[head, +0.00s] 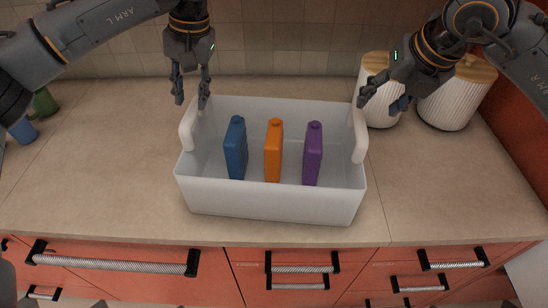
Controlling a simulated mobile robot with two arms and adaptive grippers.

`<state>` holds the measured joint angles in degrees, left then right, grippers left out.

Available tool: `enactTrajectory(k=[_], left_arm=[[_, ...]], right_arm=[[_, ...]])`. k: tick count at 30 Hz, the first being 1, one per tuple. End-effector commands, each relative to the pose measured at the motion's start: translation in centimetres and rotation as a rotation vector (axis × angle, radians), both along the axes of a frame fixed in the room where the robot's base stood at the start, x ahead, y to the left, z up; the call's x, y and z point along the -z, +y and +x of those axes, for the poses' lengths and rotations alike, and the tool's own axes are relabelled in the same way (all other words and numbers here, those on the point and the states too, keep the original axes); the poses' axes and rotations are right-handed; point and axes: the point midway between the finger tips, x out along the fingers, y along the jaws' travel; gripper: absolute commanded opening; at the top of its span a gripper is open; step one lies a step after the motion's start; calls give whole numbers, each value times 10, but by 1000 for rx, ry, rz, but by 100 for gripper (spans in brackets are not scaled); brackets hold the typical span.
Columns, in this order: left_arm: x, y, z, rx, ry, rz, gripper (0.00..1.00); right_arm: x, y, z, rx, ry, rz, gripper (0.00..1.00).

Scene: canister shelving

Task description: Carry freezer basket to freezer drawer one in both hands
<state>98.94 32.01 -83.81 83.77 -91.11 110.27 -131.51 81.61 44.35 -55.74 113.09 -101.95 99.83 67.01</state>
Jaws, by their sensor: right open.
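The freezer basket (270,202) is a white open bin standing on the countertop near its front edge. It has a raised white handle at its left end (187,124) and another at its right end (360,134). Inside stand a blue bottle (236,148), an orange bottle (273,150) and a purple bottle (312,153), all upright. My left gripper (190,100) is above and behind the left handle, pointing down, with its fingers apart and nothing between them. My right gripper (378,102) is open beside the top of the right handle. Which drawer is freezer drawer one I cannot tell.
Two white ribbed canisters with wooden lids (452,100) stand at the back right, close behind my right gripper. Green (44,102) and blue (23,130) items lie at the far left. Red drawers (115,280) with metal handles line the counter front. The counter left of the basket is clear.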

Motion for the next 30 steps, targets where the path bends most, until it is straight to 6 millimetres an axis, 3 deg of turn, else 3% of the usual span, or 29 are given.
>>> enactTrajectory(k=[9, 15, 29, 30], left_arm=[[62, 13, 0, -2, 3, -1, 32], [87, 17, 0, -1, 1, -1, 32], [97, 19, 1, 0, 0, -1, 32], [97, 19, 1, 0, 0, -1, 24]], right_arm=[[58, 10, 24, -1, 3, 0, 50], [81, 15, 34, -2, 2, 1, 50], [89, 16, 38, -1, 0, 1, 50], [89, 16, 38, -1, 0, 1, 41]])
